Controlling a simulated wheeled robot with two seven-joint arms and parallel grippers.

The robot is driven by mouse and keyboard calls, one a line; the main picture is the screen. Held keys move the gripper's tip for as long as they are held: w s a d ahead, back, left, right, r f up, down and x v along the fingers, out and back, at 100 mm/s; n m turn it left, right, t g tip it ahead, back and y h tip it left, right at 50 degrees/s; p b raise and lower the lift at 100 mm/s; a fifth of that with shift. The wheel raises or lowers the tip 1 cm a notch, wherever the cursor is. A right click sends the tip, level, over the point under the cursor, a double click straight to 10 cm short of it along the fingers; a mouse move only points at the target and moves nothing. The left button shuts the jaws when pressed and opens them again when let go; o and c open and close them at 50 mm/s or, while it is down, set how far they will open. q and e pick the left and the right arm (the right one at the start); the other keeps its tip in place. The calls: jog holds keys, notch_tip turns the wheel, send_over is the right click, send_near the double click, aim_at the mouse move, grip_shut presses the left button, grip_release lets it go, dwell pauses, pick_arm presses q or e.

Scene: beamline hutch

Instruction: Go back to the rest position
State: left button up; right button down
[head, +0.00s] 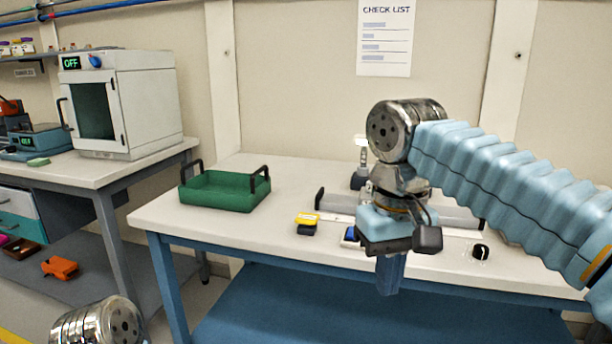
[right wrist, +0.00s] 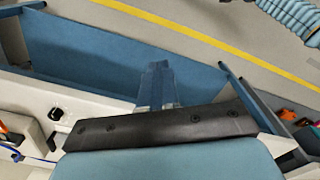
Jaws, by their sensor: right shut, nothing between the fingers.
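My right gripper (head: 390,274) hangs at the front edge of the white table, its blue fingers pointing down and closed together. It is empty. The right wrist view shows the same shut fingers (right wrist: 157,84) over the blue lower shelf, with nothing between them. My right arm comes in from the right in a light blue ribbed sleeve. Of my left arm only a metal joint shows at the bottom left of the head view; its gripper is out of view.
A green tray (head: 225,190) with black handles stands on the white table (head: 262,232). A yellow-and-black item (head: 307,223) lies nearby. Behind my gripper is a grey fixture (head: 452,217), partly hidden. A white oven (head: 122,103) reading OFF stands on the left bench.

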jog(key=w+a+f, duration=0.2)
jog(key=w+f, duration=0.2)
jog(key=f, duration=0.5)
jog(key=w+a+f, duration=0.1)
jog(key=w+f, duration=0.2)
jog(key=f, duration=0.6)
notch_tip(320, 180, down, 19)
jog(key=y, duration=0.2)
pick_arm(q)
jog(key=shift+s, duration=0.3)
pick_arm(e)
jog(key=s+d+f+m+y, duration=0.2)
jog(key=s+f+m, duration=0.2)
jog(key=s+f, duration=1.2)
notch_tip(320, 180, down, 4)
jog(key=shift+s+r+t, duration=0.2)
jog(key=shift+s+t, duration=0.1)
